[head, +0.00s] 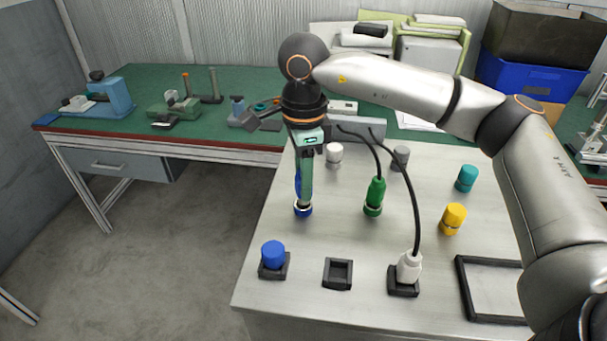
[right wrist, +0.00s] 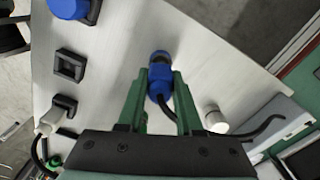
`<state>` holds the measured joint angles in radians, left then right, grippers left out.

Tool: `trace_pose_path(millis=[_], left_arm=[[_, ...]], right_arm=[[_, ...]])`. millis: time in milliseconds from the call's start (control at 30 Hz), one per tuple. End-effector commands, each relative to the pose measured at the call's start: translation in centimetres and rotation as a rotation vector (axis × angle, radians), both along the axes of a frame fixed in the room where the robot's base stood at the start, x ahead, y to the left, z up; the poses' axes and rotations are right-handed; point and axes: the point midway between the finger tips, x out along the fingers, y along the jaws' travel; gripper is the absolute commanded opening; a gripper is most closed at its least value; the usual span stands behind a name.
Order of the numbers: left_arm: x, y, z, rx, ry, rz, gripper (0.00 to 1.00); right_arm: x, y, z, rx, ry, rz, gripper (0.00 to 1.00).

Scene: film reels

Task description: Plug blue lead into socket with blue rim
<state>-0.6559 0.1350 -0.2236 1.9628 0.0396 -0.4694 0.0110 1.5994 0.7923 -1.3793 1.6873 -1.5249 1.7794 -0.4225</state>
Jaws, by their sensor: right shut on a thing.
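My right gripper (head: 304,190) points down with its green fingers shut on the blue lead (head: 298,184). In the right wrist view the blue lead's plug (right wrist: 159,84) sits between the fingers of the gripper (right wrist: 160,76). The fingers hide part of the plug. My left gripper is not in view.
A blue cap (head: 273,254) stands in a black holder, beside an empty holder (head: 338,273) and a white plug (head: 409,267) in another. A green plug (head: 375,195) with its cable stands right of my gripper. Yellow (head: 453,218) and teal (head: 466,178) caps are farther right.

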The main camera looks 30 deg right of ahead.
Motion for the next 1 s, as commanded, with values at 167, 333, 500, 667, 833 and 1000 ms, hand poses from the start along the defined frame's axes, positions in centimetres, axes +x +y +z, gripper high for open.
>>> trace_pose_path(millis=[167, 333, 500, 667, 833, 1000], left_arm=[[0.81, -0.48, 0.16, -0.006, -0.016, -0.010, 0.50], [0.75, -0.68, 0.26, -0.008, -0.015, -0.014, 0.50], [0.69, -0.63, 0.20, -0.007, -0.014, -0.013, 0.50], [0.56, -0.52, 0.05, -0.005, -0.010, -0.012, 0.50], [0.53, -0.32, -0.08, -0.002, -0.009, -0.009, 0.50], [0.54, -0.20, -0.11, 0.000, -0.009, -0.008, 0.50]], right_arm=[[0.00, -0.02, -0.98, 0.000, -0.001, 0.000, 0.00], [0.00, -0.02, -0.92, 0.000, -0.001, 0.000, 0.00], [0.00, -0.02, -0.91, 0.000, -0.001, -0.001, 0.00], [0.00, -0.02, -0.90, 0.000, -0.001, -0.001, 0.00], [0.06, 0.03, -0.93, 0.000, -0.001, -0.001, 0.00], [0.05, 0.03, -0.91, 0.000, -0.001, -0.001, 0.00]])
